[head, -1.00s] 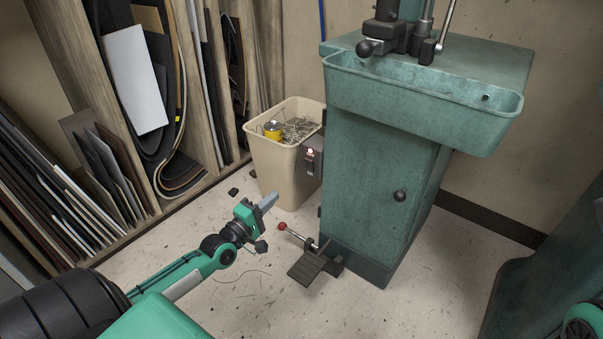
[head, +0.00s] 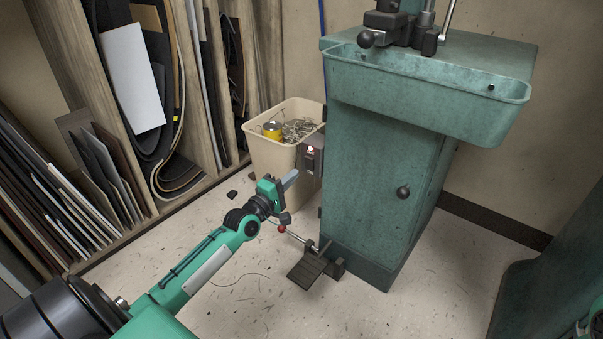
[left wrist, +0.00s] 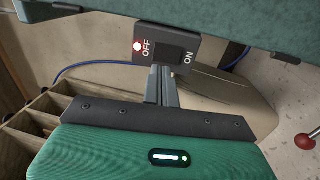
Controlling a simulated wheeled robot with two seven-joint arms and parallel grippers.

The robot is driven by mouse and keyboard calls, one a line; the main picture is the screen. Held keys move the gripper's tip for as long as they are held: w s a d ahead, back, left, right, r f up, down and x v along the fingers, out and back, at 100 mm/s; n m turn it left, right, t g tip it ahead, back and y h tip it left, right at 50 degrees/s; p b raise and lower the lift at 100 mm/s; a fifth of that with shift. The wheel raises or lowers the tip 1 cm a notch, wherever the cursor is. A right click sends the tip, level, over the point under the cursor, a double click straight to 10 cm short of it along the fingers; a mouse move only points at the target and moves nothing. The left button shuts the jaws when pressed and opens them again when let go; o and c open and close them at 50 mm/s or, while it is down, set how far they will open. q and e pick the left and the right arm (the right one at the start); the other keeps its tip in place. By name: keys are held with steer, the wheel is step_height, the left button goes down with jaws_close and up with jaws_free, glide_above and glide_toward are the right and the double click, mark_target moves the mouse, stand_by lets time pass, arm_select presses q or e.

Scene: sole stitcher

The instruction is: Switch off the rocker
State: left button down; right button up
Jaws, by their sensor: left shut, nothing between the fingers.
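The switch box (head: 312,160) is a small grey box on the left side of the green machine, with a lit red lamp (head: 310,149). In the left wrist view its dark plate (left wrist: 143,38) shows OFF at the left, ON at the right, and the lit lamp beside OFF. The black rocker (left wrist: 174,53) sits between the words; which side is pressed in I cannot tell. My left gripper (head: 293,175) is shut and empty, just left of and below the box in the head view. In the left wrist view its fingertips (left wrist: 162,70) overlap the plate's lower edge; contact is unclear. My right gripper is out of view.
The green machine cabinet (head: 375,190) stands right of the switch, with a tray (head: 430,95) jutting out above. A beige bin (head: 275,155) of scrap stands behind the gripper. A pedal (head: 307,268) and red-knobbed lever (head: 282,229) are below. Open floor lies in front.

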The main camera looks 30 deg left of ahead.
mark_target(308, 161)
arm_select(q)
steer(key=w+b, duration=0.1)
steer(key=w, duration=0.2)
steer(key=shift+w+d+r+b, duration=0.1)
steer(key=shift+w+b, duration=0.1)
steer(key=shift+b, duration=0.2)
steer(key=shift+w+d+r+b, duration=0.1)
steer(key=shift+w+b, duration=0.1)
steer(key=shift+w, duration=0.2)
steer(key=shift+w+r+b, duration=0.1)
steer(key=shift+w+b, duration=0.05)
steer(key=shift+w, duration=0.25)
